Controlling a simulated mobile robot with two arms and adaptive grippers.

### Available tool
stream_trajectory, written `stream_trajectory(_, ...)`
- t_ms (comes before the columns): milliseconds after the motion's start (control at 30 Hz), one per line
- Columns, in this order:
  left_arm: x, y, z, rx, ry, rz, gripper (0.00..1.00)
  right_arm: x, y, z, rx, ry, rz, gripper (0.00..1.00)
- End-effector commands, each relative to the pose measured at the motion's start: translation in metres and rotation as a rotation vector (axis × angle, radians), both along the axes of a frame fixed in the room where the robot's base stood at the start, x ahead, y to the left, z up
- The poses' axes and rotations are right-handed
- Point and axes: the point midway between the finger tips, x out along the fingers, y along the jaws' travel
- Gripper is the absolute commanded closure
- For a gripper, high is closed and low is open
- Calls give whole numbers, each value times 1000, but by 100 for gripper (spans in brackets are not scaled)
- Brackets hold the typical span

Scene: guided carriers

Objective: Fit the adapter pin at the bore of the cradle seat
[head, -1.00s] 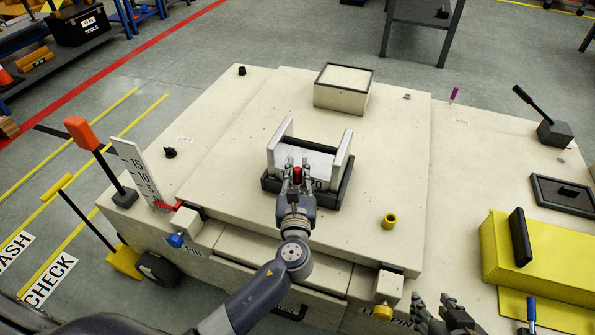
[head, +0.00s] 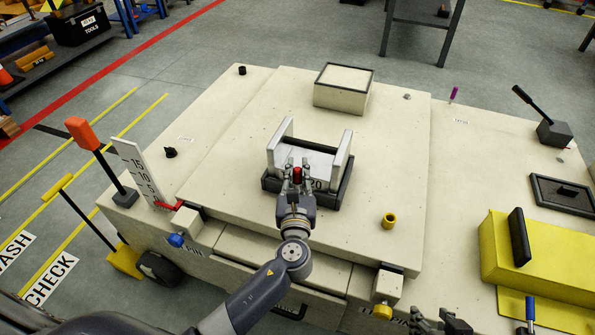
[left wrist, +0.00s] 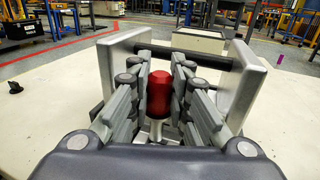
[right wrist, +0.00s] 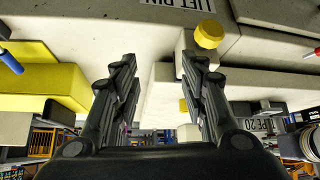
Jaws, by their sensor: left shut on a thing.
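The cradle (head: 343,158) is a grey metal seat with two upright side plates on a dark base, at the middle of the pale carrier top. A dark bar runs between its plates in the left wrist view. My left gripper (head: 297,172) is shut on the red-headed adapter pin (left wrist: 160,93), at the near side of the cradle. The pin is upright, with a pale metal shank below its red head. The bore and the pin's lower end are hidden, so I cannot tell if they meet. My right gripper (right wrist: 158,75) is open and empty near the front right.
A yellow ring-like part (head: 389,220) lies right of the cradle. A pale block with a dark rim (head: 343,88) stands behind it. A white scale plate (head: 137,172) with a red pointer stands at left. A yellow block (head: 540,255) is at right. The top around the cradle is mostly clear.

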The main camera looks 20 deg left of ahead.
Motion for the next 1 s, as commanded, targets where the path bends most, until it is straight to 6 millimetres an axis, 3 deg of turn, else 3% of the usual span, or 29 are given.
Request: stream_trajectory(1000,0,0,-5,0,-1,0,100,22,6,14,18,-108,11,60)
